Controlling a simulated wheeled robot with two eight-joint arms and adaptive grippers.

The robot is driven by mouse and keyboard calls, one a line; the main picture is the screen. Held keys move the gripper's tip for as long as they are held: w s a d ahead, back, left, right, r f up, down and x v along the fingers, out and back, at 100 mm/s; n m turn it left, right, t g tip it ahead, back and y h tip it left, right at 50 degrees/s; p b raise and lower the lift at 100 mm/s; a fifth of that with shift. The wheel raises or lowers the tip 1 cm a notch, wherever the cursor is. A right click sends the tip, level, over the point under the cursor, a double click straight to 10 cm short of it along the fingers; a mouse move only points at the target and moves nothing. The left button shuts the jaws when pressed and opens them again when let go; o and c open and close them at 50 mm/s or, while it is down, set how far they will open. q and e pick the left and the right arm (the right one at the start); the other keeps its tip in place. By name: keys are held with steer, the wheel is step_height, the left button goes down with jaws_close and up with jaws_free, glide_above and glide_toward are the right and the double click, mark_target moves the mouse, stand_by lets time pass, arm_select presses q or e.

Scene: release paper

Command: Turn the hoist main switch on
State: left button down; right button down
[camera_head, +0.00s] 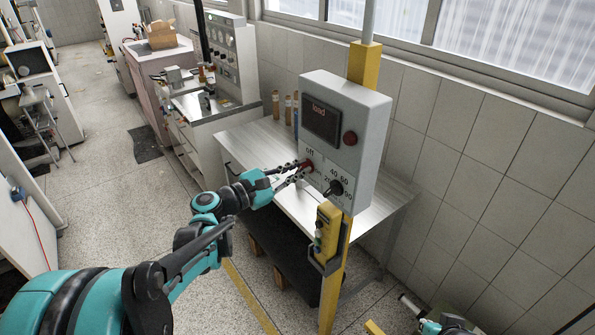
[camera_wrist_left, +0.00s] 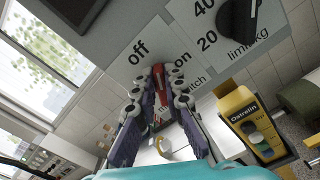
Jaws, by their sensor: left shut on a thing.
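The grey control box (camera_head: 372,115) stands on a yellow post and carries the main switch. The red switch handle (camera_head: 306,166) is at the box's lower left, beside the "off" label. In the left wrist view the red handle (camera_wrist_left: 158,72) sits between the "off" and "on" labels. My left gripper (camera_head: 304,167) is shut on the handle; its fingers (camera_wrist_left: 160,85) flank it in the wrist view. They hide part of the handle and of the label below, so its exact setting is hard to tell. My right gripper's fingers do not show.
A black limit knob (camera_head: 336,188) is right of the switch. A yellow pendant (camera_head: 326,232) hangs below the box. A red button (camera_head: 350,138) and a display reading "load" (camera_head: 321,120) are above. A metal table (camera_head: 255,140) stands behind.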

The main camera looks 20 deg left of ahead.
arm_select(q)
steer(key=m+b, duration=0.1)
steer(key=m, duration=0.3)
steer(key=f+m+b, duration=0.1)
steer(key=m, duration=0.3)
steer(key=m+b, duration=0.1)
steer(key=m, duration=0.2)
steer(key=shift+s+d+f+m, duration=0.15)
steer(key=shift+s+d+m, duration=0.1)
steer(key=shift+m, duration=0.15)
stand_by(0.3)
steer(key=c, duration=1.6)
jaws_free()
steer(key=v, duration=1.2)
